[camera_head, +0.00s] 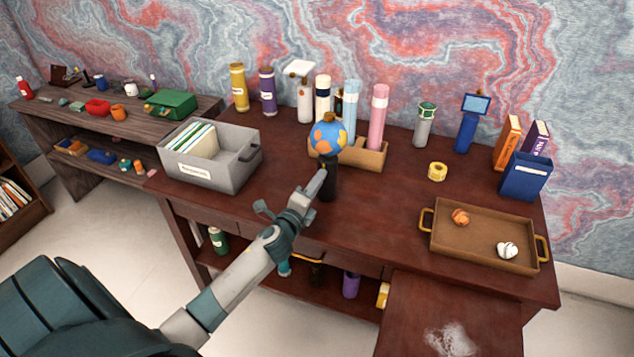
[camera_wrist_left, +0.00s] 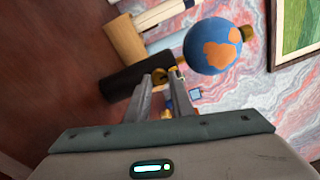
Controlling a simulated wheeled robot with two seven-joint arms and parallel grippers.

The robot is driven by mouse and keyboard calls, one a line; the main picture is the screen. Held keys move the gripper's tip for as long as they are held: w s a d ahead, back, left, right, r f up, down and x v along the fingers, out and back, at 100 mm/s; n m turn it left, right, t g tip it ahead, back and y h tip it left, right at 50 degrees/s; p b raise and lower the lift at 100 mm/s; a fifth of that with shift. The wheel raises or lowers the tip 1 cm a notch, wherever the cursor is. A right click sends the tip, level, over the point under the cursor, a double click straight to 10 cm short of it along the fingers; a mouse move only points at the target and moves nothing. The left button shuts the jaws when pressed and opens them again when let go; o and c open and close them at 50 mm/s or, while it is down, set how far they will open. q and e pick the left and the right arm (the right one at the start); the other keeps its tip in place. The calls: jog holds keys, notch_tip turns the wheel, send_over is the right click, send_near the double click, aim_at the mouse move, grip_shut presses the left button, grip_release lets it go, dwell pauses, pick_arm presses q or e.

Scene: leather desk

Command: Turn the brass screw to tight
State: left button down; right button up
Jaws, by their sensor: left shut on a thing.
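A blue and orange globe (camera_head: 328,137) sits on a black post (camera_head: 328,176) near the middle of the desk. The globe (camera_wrist_left: 212,46) and the dark post (camera_wrist_left: 138,75) lie sideways in the left wrist view. The brass screw (camera_wrist_left: 164,75) shows at the side of the post, between my fingertips. My left gripper (camera_head: 315,187) reaches the post from the front. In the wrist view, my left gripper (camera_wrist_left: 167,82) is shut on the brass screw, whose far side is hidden. In the head view the screw is hidden by the gripper. My right gripper is not in view.
A tan holder (camera_head: 369,158) with rolled tubes stands right behind the globe. A grey file box (camera_head: 228,172) is to the left. A brown tray (camera_head: 455,252) with two crumpled balls is at right, near a yellow ring (camera_head: 437,172).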

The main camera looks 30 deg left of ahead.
pick_arm(q)
jog(key=c, duration=1.5)
grip_release()
jog(key=shift+c, duration=0.2)
jog(key=s+d+b, duration=0.2)
jog(key=s+b, duration=0.2)
jog(key=s, duration=1.3)
jog(key=shift+d, duration=0.3)
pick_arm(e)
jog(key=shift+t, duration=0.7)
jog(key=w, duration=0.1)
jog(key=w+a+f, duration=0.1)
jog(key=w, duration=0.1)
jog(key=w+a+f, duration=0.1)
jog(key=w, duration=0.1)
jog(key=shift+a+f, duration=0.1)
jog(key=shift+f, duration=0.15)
pick_arm(q)
jog(key=shift+s, duration=0.1)
